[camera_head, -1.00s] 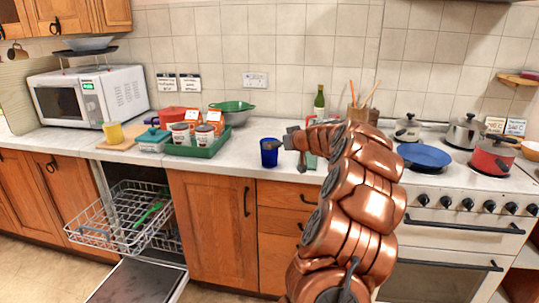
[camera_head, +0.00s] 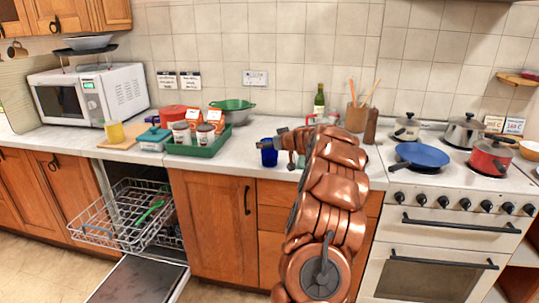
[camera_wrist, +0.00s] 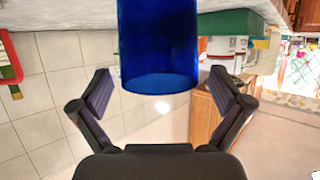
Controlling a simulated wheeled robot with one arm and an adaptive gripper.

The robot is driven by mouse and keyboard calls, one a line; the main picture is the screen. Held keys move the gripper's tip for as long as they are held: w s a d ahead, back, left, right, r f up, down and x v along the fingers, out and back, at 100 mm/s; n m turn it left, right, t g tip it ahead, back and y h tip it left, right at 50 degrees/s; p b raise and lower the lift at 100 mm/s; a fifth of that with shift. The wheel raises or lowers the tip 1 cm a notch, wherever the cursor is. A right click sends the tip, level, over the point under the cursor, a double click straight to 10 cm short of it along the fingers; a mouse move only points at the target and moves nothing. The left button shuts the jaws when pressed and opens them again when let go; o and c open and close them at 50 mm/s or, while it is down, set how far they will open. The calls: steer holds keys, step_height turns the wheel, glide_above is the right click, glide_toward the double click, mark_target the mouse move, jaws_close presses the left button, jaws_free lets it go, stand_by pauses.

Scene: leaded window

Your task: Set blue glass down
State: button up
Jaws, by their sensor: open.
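The blue glass (camera_head: 268,156) stands upright on the worktop (camera_head: 235,155), near its front edge and left of my arm. My gripper (camera_head: 275,144) is at the glass from its right side, and a finger covers part of the glass's upper side in the head view. In the wrist view the blue glass (camera_wrist: 158,45) shows large between the two spread fingers of my gripper (camera_wrist: 160,93). A gap shows between each fingertip and the glass, so my gripper is open.
A green tray (camera_head: 205,149) with jars and cartons stands to the left. A green colander (camera_head: 232,106) is behind it. A wine bottle (camera_head: 319,103) and a utensil pot (camera_head: 356,118) stand behind my arm. The dishwasher rack (camera_head: 120,215) is pulled out below.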

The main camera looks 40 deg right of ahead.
steer(key=shift+w+d+f, duration=0.1)
steer(key=shift+w+f, duration=0.05)
steer(key=shift+w, duration=0.15)
steer(key=c, duration=1.9)
